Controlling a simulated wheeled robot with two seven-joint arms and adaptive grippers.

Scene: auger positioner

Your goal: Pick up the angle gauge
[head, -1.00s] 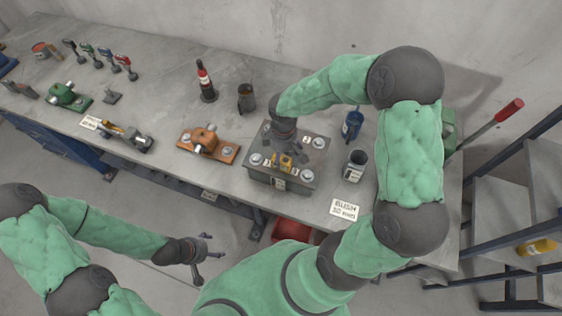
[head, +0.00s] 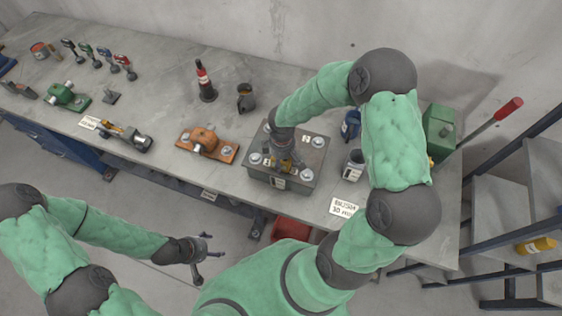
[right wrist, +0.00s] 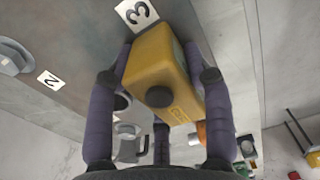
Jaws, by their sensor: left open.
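The angle gauge appears to be the small yellow block (head: 284,166) on the front of the top of a grey metal block (head: 297,184). In the right wrist view the gauge (right wrist: 160,75) fills the space between the purple fingers of my right gripper (right wrist: 160,90). The fingers lie close along its two sides; whether they press on it is unclear. In the head view my right gripper (head: 288,157) comes down over the gauge and partly hides it. My left gripper (head: 208,246) is open and empty, away from the bench over the floor.
The block carries round bolts and number tags, such as a tag 3 (right wrist: 137,13). An orange fixture (head: 208,145) stands to its left.

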